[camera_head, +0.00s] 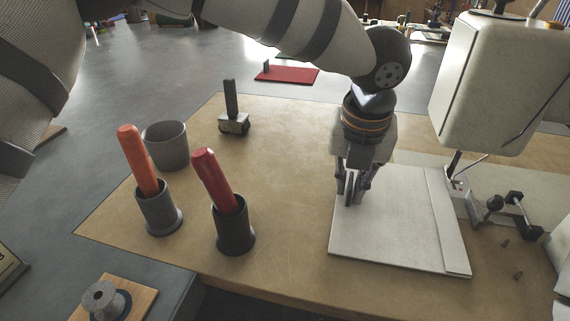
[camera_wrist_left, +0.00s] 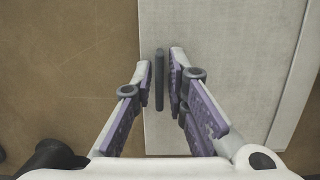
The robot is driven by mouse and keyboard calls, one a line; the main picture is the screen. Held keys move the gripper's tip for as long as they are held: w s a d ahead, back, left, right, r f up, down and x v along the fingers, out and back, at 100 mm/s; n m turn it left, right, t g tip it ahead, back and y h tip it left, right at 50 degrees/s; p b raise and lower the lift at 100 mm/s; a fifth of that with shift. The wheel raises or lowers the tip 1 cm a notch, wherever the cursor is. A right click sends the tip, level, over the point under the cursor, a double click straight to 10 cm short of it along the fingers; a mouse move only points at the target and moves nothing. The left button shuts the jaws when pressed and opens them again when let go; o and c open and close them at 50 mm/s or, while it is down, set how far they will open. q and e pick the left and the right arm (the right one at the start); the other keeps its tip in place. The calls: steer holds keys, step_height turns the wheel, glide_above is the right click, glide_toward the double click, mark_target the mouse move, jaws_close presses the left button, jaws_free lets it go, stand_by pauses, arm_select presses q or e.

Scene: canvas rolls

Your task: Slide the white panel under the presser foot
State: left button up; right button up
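The white panel (camera_head: 395,240) lies flat on the wooden table, with a raised strip along its right side. The presser foot (camera_head: 455,181) is small, under the white sewing machine head (camera_head: 495,80), just right of the panel's far right part. My left gripper (camera_head: 353,197) points down over the panel's left part. In the left wrist view its fingers (camera_wrist_left: 161,70) stand apart on both sides of a thin dark upright tab (camera_wrist_left: 159,90) on the panel (camera_wrist_left: 220,40). A gap shows at the left finger; the right finger is closer. My right gripper is not in view.
Two dark cups (camera_head: 157,212) (camera_head: 235,230) hold an orange and a red stick left of the panel. An empty grey cup (camera_head: 166,146) and a small block with a post (camera_head: 233,122) stand behind. A black knobbed part (camera_head: 505,203) sits right of the panel.

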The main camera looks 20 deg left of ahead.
arm_select(q)
steer(key=shift+r, duration=2)
steer(key=o, duration=0.5)
steer(key=shift+o, duration=0.2)
